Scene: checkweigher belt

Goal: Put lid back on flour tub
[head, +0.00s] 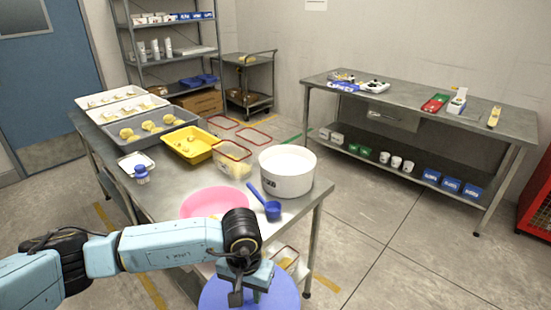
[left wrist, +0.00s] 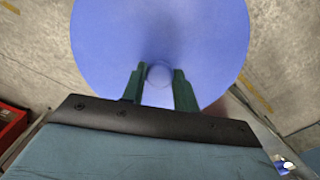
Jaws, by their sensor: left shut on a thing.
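The round blue lid (head: 217,294) is at the bottom of the head view, held in the air in front of the near table edge. My left gripper (head: 249,289) is above it. In the left wrist view, the two fingers of my left gripper (left wrist: 159,88) are shut on the lid's round knob (left wrist: 159,73), and the lid (left wrist: 150,30) fills much of the picture. The white flour tub (head: 287,186) stands on the table's right end, its top open with white inside. The lid is apart from the tub. My right gripper is in neither view.
On the steel table (head: 165,190), a blue scoop (head: 266,204) lies just left of the tub. A pink round item (head: 212,201) lies beside it, partly behind my arm. A clear red-rimmed container (head: 232,160) and yellow tray (head: 190,145) stand farther back. A second bench (head: 420,107) is at right.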

